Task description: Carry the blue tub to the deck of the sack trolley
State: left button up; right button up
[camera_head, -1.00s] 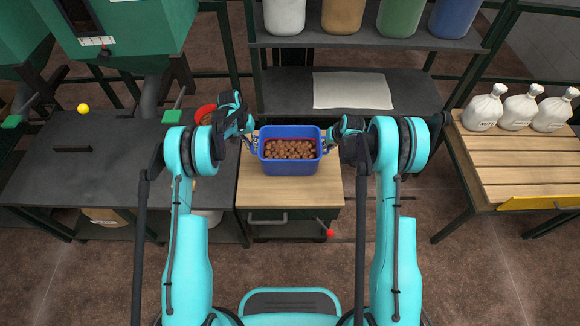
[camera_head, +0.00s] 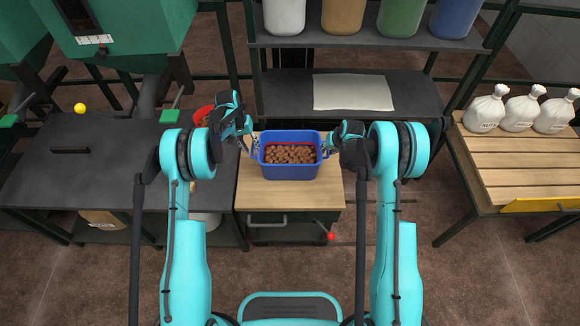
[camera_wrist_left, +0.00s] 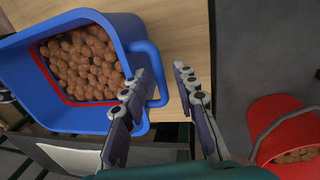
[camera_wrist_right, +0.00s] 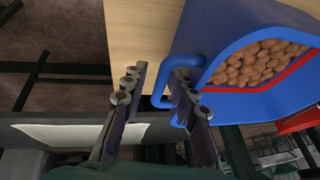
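The blue tub (camera_head: 290,171) is full of brown nuts and stands upright on a wooden-topped cabinet (camera_head: 290,195). My left gripper (camera_head: 250,147) is at the tub's left handle. In the left wrist view its fingers (camera_wrist_left: 156,78) are apart, one on each side of the handle (camera_wrist_left: 158,72). My right gripper (camera_head: 331,148) is at the right handle. In the right wrist view its fingers (camera_wrist_right: 159,74) are apart, with the handle (camera_wrist_right: 160,92) between them. A slatted wooden deck (camera_head: 505,165) with a yellow edge, probably the sack trolley, stands at the right.
White sacks (camera_head: 520,112) stand along the deck's back; its front is clear. A shelf (camera_head: 290,90) stands behind the tub. A red-knobbed lever (camera_head: 331,236) sticks out in front.

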jog(key=shift+s+r, duration=0.1)
jog(key=shift+r, duration=0.15)
pick_arm(q)
jog(key=r, duration=0.2)
jog(key=a+r, duration=0.1)
jog(key=r, duration=0.2)
jog(key=shift+a+r, duration=0.1)
jog(key=shift+r, duration=0.25)
pick_arm(e)
jog(key=v, duration=1.1)
jog(key=shift+r, duration=0.25)
